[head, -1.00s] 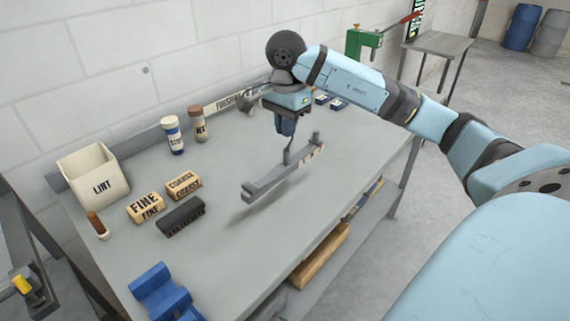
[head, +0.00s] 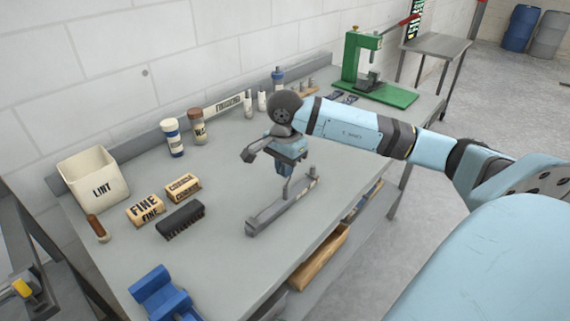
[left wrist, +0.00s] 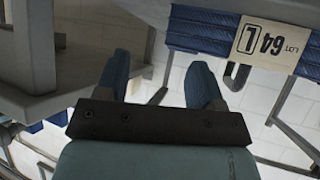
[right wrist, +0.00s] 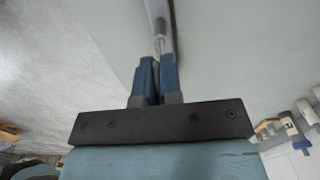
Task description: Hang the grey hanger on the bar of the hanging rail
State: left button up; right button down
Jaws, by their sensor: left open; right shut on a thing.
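The grey hanger (head: 280,211), a long bar with upturned ends and a thin stem, is low over the right side of the workbench in the head view. I cannot tell whether it touches the top. My right gripper (head: 285,172) is shut on its stem from above. In the right wrist view the closed fingers (right wrist: 156,78) grip the grey stem (right wrist: 160,35). My left gripper (left wrist: 163,78) is open and empty in the left wrist view, and outside the head view. I cannot make out the hanging rail's bar with certainty.
Folded blue cloth (left wrist: 200,28) with a "LOT 64 L" tag shows near my left gripper.

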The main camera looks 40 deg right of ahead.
jog(key=shift+f, duration=0.2)
jog(key=c, duration=1.3)
grip_release()
jog(key=shift+r, duration=0.1)
notch_tip(320, 180, up, 12)
jog(key=shift+r+b, duration=0.1)
jog(key=shift+b, duration=0.2)
